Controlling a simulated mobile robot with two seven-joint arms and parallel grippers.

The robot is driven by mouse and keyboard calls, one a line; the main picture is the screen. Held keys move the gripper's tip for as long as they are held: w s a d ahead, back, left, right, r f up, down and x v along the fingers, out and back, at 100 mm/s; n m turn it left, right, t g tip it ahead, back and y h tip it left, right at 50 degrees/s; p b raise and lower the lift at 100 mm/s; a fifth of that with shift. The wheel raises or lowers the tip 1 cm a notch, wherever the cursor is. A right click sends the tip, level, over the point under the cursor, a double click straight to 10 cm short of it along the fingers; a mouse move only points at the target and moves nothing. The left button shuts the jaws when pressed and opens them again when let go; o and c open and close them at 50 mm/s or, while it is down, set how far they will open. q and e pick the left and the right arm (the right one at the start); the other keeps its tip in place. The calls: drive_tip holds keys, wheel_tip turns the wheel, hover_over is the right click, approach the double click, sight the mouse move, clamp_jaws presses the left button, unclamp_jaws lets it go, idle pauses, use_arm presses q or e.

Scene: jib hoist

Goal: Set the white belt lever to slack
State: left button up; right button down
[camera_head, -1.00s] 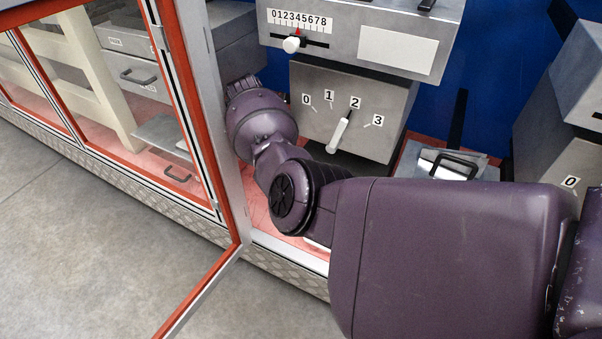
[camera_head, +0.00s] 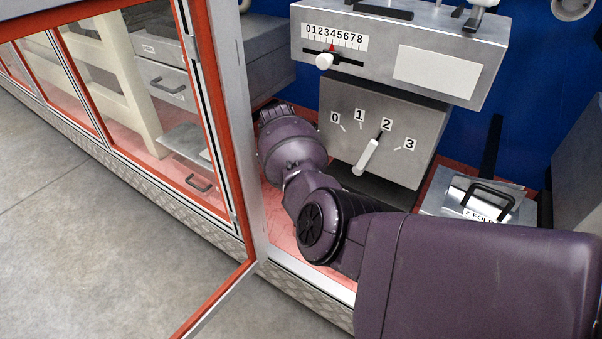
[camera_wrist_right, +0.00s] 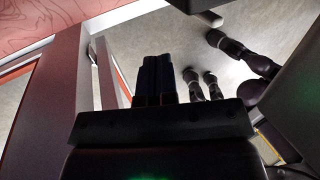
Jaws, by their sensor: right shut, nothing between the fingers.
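No lever marked slack or belt is legible. A white-handled lever (camera_head: 366,157) sits on a grey box (camera_head: 400,120) marked 0 to 3, its black tip pointing near 2. Above it, a white knob (camera_head: 324,62) sits on a slider under a number scale. Part of another white handle (camera_head: 482,3) shows at the top edge, cut off. My right arm reaches in from the right, its wrist beside the grey box's left side. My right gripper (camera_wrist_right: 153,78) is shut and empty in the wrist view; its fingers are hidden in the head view. My left gripper is out of view.
An open, red-edged glazed door (camera_head: 222,297) stands left of my right arm, with a grey post (camera_head: 236,120) close by. A metal box with a black handle (camera_head: 480,198) lies right of the dial box. Grey floor (camera_head: 90,240) is clear at lower left.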

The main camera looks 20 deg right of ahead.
drive_tip(key=s+d+f, duration=0.4)
drive_tip(key=s+f, duration=0.1)
drive_tip(key=shift+f, duration=0.4)
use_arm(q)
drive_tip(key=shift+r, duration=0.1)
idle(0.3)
